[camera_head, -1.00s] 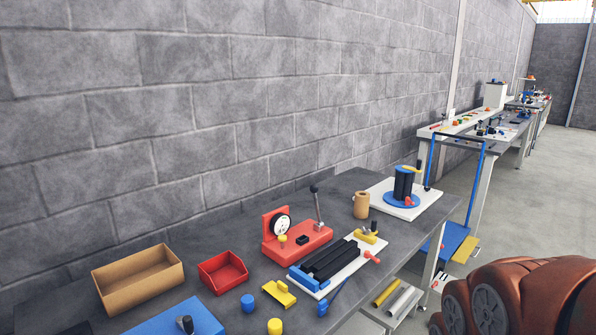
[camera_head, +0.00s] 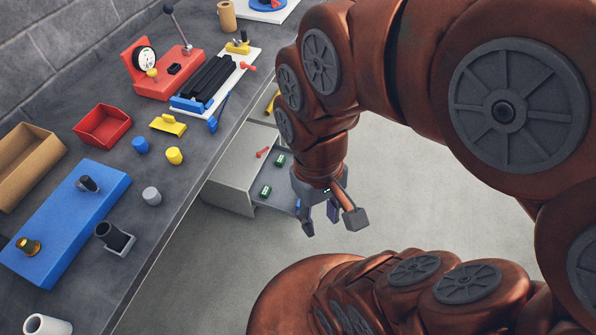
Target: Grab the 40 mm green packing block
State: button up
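Two small green blocks lie on the lower grey shelf under the bench's front edge: one green block (camera_head: 280,160) towards the back, another green block (camera_head: 265,190) nearer. Both look dark green with pale marks on top. I cannot tell from this view which one is 40 mm. My gripper (camera_head: 332,222) hangs pointing down to the right of the shelf, beyond its edge and over the floor. Its fingers are spread, with nothing between them, and it is apart from both blocks.
A red piece (camera_head: 263,152) lies on the same shelf. The dark bench top (camera_head: 190,215) overhangs at left, with a blue plate (camera_head: 62,225), a red bin (camera_head: 103,127), a yellow cylinder (camera_head: 174,155) and a red gauge stand (camera_head: 165,80). Floor (camera_head: 215,265) is clear between bench and base.

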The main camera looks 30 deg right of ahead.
aim_at(281, 159)
jog(key=k, duration=0.7)
jog(key=z, duration=0.85)
jog(key=i, duration=0.95)
jog(key=u, duration=0.7)
